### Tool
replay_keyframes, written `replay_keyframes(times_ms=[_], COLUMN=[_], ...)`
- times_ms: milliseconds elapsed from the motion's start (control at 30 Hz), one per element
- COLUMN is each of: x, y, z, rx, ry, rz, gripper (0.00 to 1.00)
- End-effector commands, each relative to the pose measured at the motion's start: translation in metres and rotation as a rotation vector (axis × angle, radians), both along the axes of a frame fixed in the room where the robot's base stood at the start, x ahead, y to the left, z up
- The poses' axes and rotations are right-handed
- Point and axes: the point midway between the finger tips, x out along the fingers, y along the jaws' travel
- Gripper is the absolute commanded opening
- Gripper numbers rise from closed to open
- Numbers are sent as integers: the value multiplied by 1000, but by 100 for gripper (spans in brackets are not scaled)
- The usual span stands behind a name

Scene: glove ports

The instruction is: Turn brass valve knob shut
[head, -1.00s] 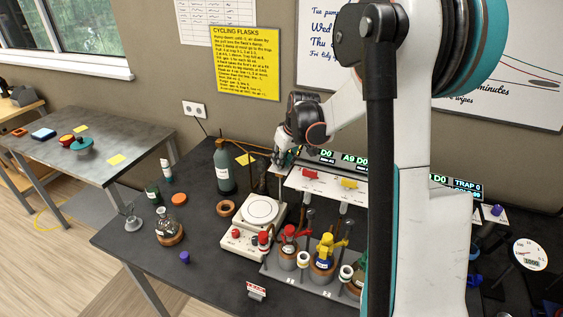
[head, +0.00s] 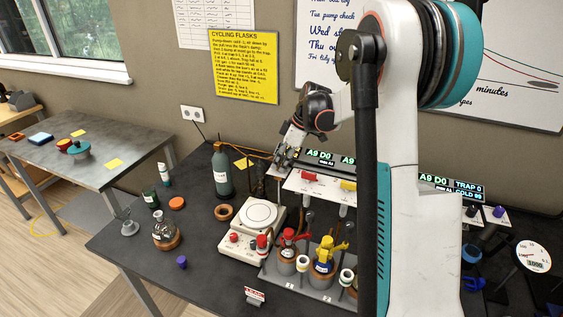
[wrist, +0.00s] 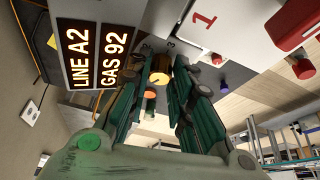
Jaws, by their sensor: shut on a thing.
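The brass valve knob (wrist: 159,70) shows in the wrist view as a small gold cylinder between my teal fingertips. My gripper (wrist: 165,73) is shut on it, with a finger on either side. In the head view my gripper (head: 281,160) is at the left end of the white manifold panel (head: 312,188). It is tilted, with its tips down and to the left. The knob cannot be made out there.
A dark display (wrist: 90,55) reads "LINE A2" and "GAS 92" close beside my gripper. A red handle (wrist: 295,22) sits on the panel. A green bottle (head: 222,172), a white hotplate (head: 258,214) and flasks with red and yellow tops stand nearby.

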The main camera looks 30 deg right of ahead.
Motion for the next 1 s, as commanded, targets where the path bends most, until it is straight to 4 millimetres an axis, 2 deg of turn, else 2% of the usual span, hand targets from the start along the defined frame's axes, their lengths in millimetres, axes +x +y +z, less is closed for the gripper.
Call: replay_keyframes(times_ms=[567, 600, 700, 1000], x=[0, 0, 0, 1], y=[-1, -1, -1, -1], z=[0, 0, 0, 0], rx=[-1, -1, -1, -1], ry=[0, 0, 0, -1], rz=[36, 36, 35, 35], gripper=[0, 23, 41, 41])
